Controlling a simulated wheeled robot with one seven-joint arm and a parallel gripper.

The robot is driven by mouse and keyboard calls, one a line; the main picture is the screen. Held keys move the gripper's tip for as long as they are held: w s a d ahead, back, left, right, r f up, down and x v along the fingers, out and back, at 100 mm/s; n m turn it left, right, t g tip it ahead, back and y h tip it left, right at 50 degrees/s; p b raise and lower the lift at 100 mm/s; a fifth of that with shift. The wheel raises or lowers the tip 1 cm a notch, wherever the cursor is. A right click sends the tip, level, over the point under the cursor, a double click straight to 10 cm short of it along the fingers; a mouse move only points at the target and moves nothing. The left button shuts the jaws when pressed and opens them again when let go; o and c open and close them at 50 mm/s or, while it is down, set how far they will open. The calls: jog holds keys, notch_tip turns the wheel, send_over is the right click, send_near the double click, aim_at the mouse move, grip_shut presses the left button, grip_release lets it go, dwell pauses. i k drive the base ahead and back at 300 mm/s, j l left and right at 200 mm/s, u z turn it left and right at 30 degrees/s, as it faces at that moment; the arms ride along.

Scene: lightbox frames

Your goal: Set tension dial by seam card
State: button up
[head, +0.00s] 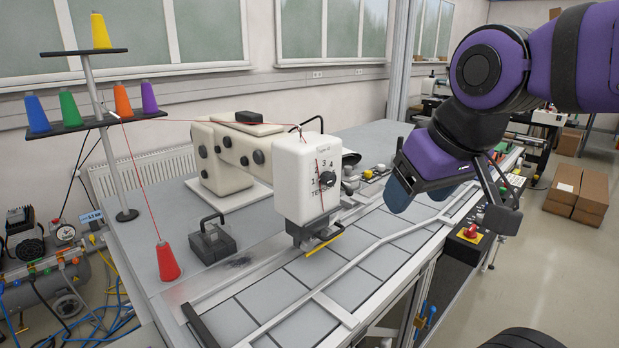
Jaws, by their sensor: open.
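A white sewing machine head (298,185) stands over the table, with red thread on its front. A small dark tension dial (327,179) sits on that face, with the numerals 1, 3 and 4 around it. Lettering below the dial is partly readable as "TEN". Its exact pointer setting is too small to tell. I cannot make out a seam card. My gripper (452,208), on a purple wrist, is open and empty. It hangs over the table's right side, to the right of the dial and apart from it.
A thread stand (108,130) with several coloured cones rises at the left. A red cone (167,262) stands on the table, its thread running up. A dark block with a handle (211,240) lies near the head. A metal rail (345,268) crosses the tabletop. A red-and-yellow switch (469,233) sits at the right edge.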

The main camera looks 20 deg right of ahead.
aim_at(328, 179)
jog(key=l+z, duration=0.1)
jog(key=l, duration=0.45)
jog(key=i+l+z, duration=0.1)
jog(key=l, duration=0.4)
jog(key=i+l+z, duration=0.1)
jog(key=l, duration=0.45)
jog(key=i+l+z, duration=0.1)
jog(key=l, duration=0.4)
jog(key=i+l+z, duration=0.1)
jog(key=i+l, duration=0.15)
jog(key=l, duration=0.25)
jog(key=i+l+z, duration=0.1)
jog(key=l, duration=0.4)
jog(key=i+l+z, duration=0.1)
jog(key=i+l, duration=0.15)
jog(key=l, duration=0.25)
jog(key=i+l+z, duration=0.15)
jog(key=l, duration=0.3)
jog(key=u, duration=2.25)
